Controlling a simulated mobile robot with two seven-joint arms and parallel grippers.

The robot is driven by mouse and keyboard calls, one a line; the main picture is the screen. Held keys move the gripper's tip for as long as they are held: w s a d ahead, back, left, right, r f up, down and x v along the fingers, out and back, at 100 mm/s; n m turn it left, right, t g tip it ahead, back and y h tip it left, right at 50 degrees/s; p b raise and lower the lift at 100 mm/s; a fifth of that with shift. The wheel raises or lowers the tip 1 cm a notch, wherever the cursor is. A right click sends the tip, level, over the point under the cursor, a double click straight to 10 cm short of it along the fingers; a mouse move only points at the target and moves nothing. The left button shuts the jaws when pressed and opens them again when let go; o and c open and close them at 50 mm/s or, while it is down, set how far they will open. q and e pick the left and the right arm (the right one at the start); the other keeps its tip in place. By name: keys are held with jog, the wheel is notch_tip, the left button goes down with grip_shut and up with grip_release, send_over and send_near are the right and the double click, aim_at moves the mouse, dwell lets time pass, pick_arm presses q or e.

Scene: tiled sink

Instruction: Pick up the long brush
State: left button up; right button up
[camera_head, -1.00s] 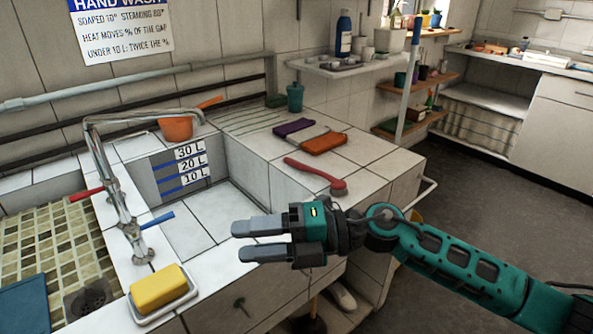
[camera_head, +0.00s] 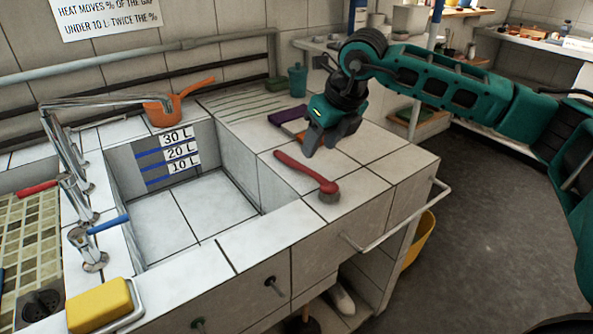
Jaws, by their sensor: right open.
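The long brush (camera_head: 296,170) has a red handle and a round head with grey bristles at its near right end. It lies on the white tiled counter to the right of the sink basin. My right gripper (camera_head: 322,150) is open and points down, just behind and to the right of the brush handle. Its fingers look empty; whether they touch anything is hard to tell. My left gripper is not in view.
The tiled basin (camera_head: 190,215) lies left of the brush. A metal rail (camera_head: 400,220) runs along the counter's right side. A yellow sponge (camera_head: 98,305) is at front left.

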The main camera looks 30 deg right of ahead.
jog(key=d, duration=0.2)
send_over(310, 170)
jog(key=s, duration=0.3)
jog(key=shift+h, duration=0.4)
notch_tip(310, 170, down, 6)
jog(key=shift+a+r+b, duration=0.1)
jog(key=shift+r+b, duration=0.1)
jog(key=shift+b, duration=0.1)
jog(key=shift+w+x, duration=0.15)
jog(key=shift+x, duration=1.3)
jog(key=shift+w+x, duration=0.1)
jog(key=shift+x, duration=1.35)
jog(key=shift+r, duration=0.1)
jog(key=shift+c, duration=0.3)
grip_shut()
